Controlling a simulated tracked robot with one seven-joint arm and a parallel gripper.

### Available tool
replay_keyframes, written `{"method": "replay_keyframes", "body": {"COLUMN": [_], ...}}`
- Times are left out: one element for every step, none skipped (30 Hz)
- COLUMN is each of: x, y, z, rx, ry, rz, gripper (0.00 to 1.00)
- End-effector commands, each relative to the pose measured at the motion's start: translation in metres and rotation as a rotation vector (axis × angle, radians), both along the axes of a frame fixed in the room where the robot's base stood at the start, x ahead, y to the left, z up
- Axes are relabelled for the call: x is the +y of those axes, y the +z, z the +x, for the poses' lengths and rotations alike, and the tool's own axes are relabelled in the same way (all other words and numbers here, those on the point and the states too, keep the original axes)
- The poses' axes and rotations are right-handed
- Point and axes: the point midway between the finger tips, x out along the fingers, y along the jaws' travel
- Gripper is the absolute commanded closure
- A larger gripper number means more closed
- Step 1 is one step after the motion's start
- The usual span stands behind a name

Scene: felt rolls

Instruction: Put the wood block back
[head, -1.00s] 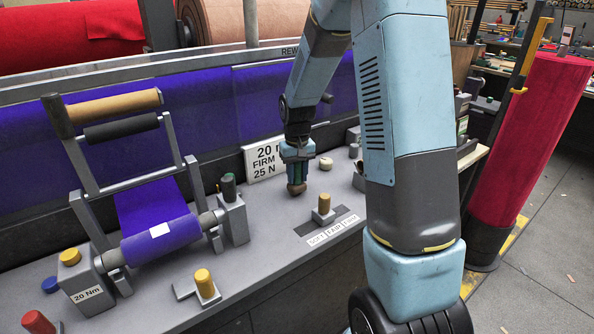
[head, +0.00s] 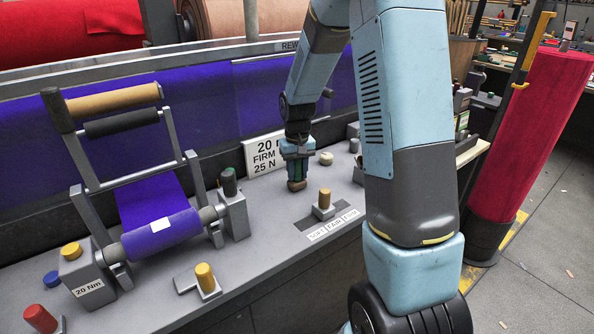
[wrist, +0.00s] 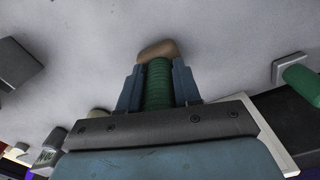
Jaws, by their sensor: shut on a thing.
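My gripper (head: 297,172) points straight down over the grey bench, in front of the sign reading 20 N FIRM 25 N. Its fingers are shut on a piece with a green ribbed body, whose tan wooden end (head: 297,185) sticks out below the fingertips; I take this as the wood block. In the wrist view the wooden end (wrist: 158,50) shows beyond the fingers, with the green ribbed part between them. The wooden end is at or just above the bench top; I cannot tell whether it touches.
A pale round knob (head: 326,158) is close behind. The roller stand with purple felt (head: 160,232) is at left. The bench between is clear.

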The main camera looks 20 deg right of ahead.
Motion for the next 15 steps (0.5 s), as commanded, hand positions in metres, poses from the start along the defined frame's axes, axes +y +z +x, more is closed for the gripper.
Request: {"method": "replay_keyframes", "body": {"x": [0.0, 0.0, 0.0, 0.0, 0.0, -0.0005, -0.0008, -0.001, -0.001, -0.001, -0.0011, -0.001, -0.001, -0.001, -0.001], "y": [-0.0007, -0.001, -0.0015, -0.0019, -0.0022, -0.0027, -0.0031, -0.0034, -0.0031, -0.0031, -0.0031, -0.0031, -0.0031, -0.003, -0.003], "z": [0.0, 0.0, 0.0, 0.0, 0.0, 0.0, 0.0, 0.0, 0.0, 0.0, 0.0, 0.0, 0.0, 0.0, 0.0], "rx": [0.0, 0.0, 0.0, 0.0, 0.0, 0.0, 0.0, 0.0, 0.0, 0.0, 0.0, 0.0, 0.0, 0.0, 0.0], "ry": [0.0, 0.0, 0.0, 0.0, 0.0, -0.001, -0.001, -0.001, -0.001, -0.001, -0.001, -0.001, -0.001, -0.001, -0.001], "rz": [0.0, 0.0, 0.0, 0.0, 0.0, 0.0, 0.0, 0.0, 0.0, 0.0, 0.0, 0.0, 0.0, 0.0, 0.0], "gripper": [1.0, 1.0, 1.0, 1.0, 1.0, 1.0, 1.0, 1.0, 0.63, 0.61, 0.58, 0.54, 0.51, 0.48, 0.44]}}
